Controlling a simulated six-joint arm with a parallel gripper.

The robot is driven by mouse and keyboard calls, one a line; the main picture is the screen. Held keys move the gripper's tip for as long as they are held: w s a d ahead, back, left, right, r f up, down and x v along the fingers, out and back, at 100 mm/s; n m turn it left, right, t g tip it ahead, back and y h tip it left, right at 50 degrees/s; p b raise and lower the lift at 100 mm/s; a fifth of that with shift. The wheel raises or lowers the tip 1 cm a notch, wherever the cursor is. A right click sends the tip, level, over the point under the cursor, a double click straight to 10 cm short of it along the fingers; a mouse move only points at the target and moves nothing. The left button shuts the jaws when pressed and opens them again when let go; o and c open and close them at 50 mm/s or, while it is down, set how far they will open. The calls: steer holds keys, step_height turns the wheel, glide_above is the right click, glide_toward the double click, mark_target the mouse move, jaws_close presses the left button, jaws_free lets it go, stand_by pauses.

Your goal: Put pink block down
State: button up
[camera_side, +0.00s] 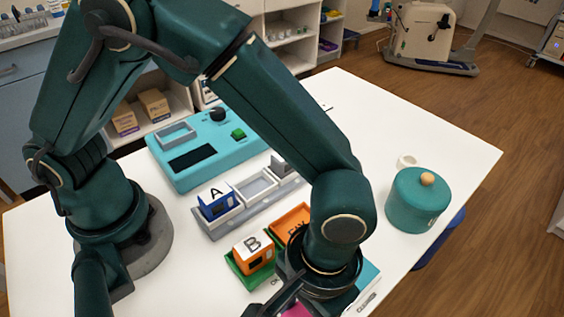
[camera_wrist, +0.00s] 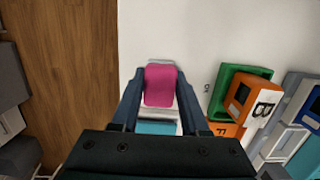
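The pink block (camera_wrist: 160,86) sits between the two fingers of my gripper (camera_wrist: 160,76) in the wrist view. The fingers lie along its sides and appear closed on it. In the side view only a small part of the pink block (camera_side: 298,310) shows at the bottom edge, below my gripper; the rest is hidden or cut off. Behind the block in the wrist view are a light grey piece and a teal surface (camera_wrist: 156,128). I cannot tell whether the block touches anything below it.
An orange block marked B (camera_side: 253,253) sits in a green tray (camera_side: 236,270). A blue block marked A (camera_side: 215,204) sits in a grey rack (camera_side: 228,221). A teal lidded pot (camera_side: 419,205) stands at right. A teal panel (camera_side: 190,182) lies behind. White table (camera_side: 440,135) is clear at back right.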

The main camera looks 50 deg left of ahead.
step_height(320, 180, up, 12)
steer(key=w, duration=0.2)
steer(key=w+a+r+t+h, duration=0.1)
steer(key=w+a+r+t, duration=0.15)
steer(key=a, duration=0.35)
steer(key=w+a+r+t, duration=0.1)
steer(key=a+r, duration=0.2)
steer(key=a, duration=0.4)
steer(key=s+a+f+t+y, duration=0.1)
steer(key=s+a+f+t, duration=0.1)
steer(key=a, duration=0.8)
steer(key=shift+s+t, duration=0.7)
steer(key=shift+t, duration=0.15)
steer(key=shift+o, duration=0.5)
